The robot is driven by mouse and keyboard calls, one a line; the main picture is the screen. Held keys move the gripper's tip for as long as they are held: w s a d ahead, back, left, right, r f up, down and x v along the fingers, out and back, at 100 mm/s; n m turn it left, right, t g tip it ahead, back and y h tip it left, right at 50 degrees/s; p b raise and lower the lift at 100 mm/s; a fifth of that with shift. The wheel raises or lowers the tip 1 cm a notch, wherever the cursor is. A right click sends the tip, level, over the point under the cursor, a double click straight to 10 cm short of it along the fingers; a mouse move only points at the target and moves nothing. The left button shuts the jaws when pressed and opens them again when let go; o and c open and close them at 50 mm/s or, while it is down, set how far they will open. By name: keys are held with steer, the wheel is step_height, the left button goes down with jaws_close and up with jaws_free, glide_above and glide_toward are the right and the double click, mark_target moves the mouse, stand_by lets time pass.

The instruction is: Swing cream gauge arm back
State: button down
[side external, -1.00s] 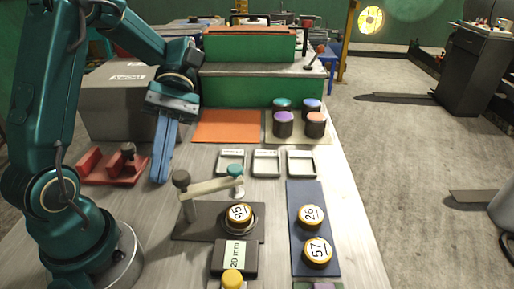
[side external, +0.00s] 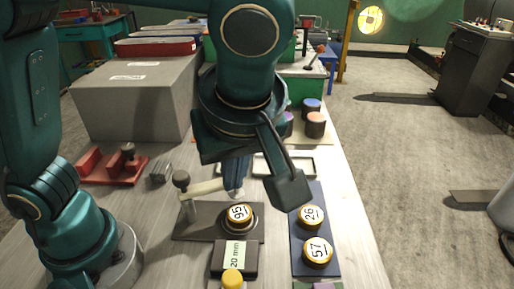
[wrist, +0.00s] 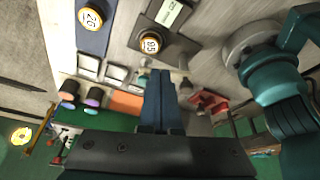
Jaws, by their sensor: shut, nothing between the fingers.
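The cream gauge arm (side external: 207,187) runs from a dark-knobbed post (side external: 182,182) at the left of a dark plate (side external: 190,224). Its far end is hidden behind or under my gripper (side external: 236,192). The gripper points down with blue fingers shut and empty, at or very near that end; I cannot tell whether they touch it. A round disc marked 95 (side external: 239,213) sits on the plate in front of the arm. In the wrist view the closed fingers (wrist: 161,74) point toward the plate, and the 95 disc (wrist: 151,42) shows beyond them.
Discs marked 26 (side external: 311,215) and 57 (side external: 318,250) lie on a blue mat (side external: 299,268) at right. A 20 mm block (side external: 230,259) stands in front of the plate. A red fixture (side external: 108,170) and a large grey box (side external: 135,100) are at left.

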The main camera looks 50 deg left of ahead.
steer(key=x, duration=0.3)
steer(key=a+x, duration=0.1)
steer(key=x, duration=0.3)
steer(key=a+x, duration=0.1)
steer(key=x, duration=0.2)
steer(key=shift+w+a+r, duration=0.1)
steer(key=shift+w+a, duration=0.05)
steer(key=shift+w, duration=0.15)
steer(key=shift+w+a, duration=0.35)
steer(key=shift+a, duration=0.4)
